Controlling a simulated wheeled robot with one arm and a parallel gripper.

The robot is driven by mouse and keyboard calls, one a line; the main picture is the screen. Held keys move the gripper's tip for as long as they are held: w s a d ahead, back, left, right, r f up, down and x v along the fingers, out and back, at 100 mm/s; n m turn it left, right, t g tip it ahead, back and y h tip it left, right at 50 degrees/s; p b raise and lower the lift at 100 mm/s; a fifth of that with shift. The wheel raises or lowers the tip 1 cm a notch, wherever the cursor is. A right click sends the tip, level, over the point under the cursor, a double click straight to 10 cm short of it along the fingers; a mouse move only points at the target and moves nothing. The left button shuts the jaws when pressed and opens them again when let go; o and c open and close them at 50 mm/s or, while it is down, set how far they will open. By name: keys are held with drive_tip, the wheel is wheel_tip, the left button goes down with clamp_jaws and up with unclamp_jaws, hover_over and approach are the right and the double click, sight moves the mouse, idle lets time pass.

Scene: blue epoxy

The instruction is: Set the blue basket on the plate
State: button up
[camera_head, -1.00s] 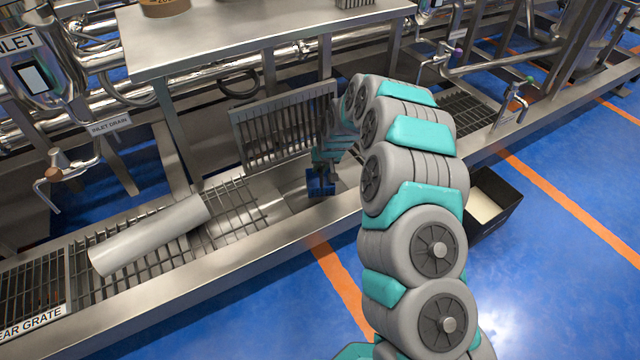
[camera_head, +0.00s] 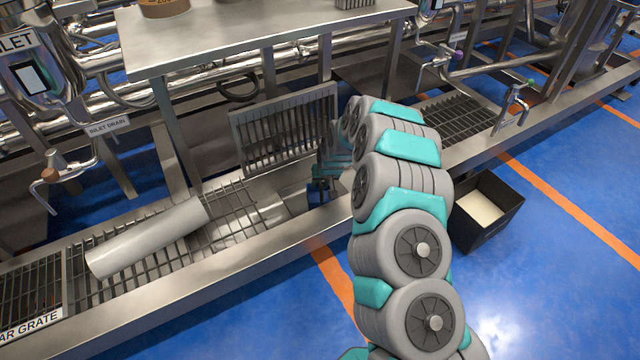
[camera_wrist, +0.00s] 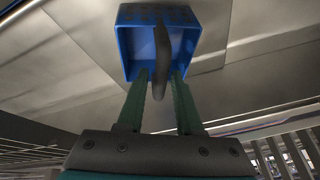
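The blue basket (camera_wrist: 127,42) shows in the wrist view as an open-topped blue box with a dark handle (camera_wrist: 162,45) arching over it. In the head view the basket (camera_head: 317,194) is small and partly covered by my gripper, low in the steel drain channel. My gripper (camera_wrist: 160,78) has its two green fingers apart at the basket's near side, one on each side of the handle's lower end. A gap seems to show between the handle and each finger; contact is unclear. A flat steel surface (camera_wrist: 85,85), perhaps the plate, lies around the basket in the wrist view.
A raised slotted grate (camera_head: 285,130) stands behind my gripper. A grey cylinder (camera_head: 148,238) lies on the grating to the left. A steel table (camera_head: 250,35) overhangs the back. A black bin (camera_head: 485,215) stands on the blue floor at right.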

drive_tip(key=shift+o, duration=0.9)
drive_tip(key=shift+s+r, duration=0.1)
drive_tip(key=shift+r, duration=0.45)
drive_tip(key=p+v, duration=0.1)
drive_tip(key=v, duration=1)
drive_tip(key=shift+p, duration=0.4)
drive_tip(key=shift+s+d+r, duration=0.15)
drive_tip(key=shift+r, duration=0.05)
